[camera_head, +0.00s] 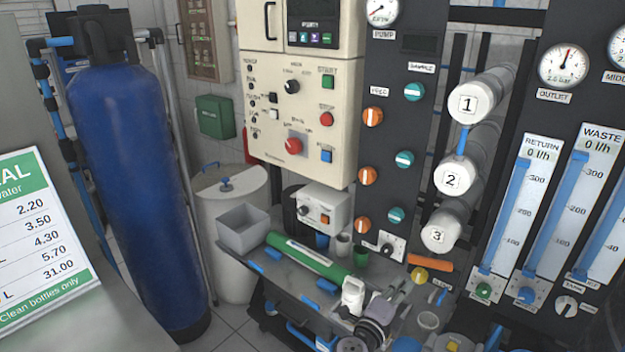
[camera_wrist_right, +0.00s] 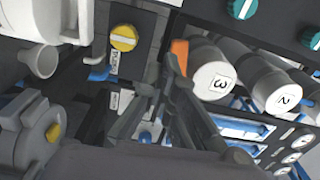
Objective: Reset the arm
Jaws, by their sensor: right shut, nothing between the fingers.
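My right arm comes in from the bottom of the head view, with its dark wrist above the grey bench (camera_head: 310,268). My right gripper (camera_head: 407,285) points up and to the right, toward the rack's lower front. In the right wrist view the gripper (camera_wrist_right: 177,88) has its dark grey fingers together, with nothing between them. An orange handle (camera_head: 430,263) lies just beyond the fingertips; it also shows in the wrist view (camera_wrist_right: 180,54), where I cannot tell whether the fingers touch it. My left gripper is not in view.
White membrane housing 3 (camera_head: 438,236) and a yellow knob (camera_head: 419,275) are close to the right gripper. A white jug (camera_head: 353,296), a green tube (camera_head: 305,257) and a grey bin (camera_head: 243,230) are on the bench. A blue tank (camera_head: 130,180) stands at left.

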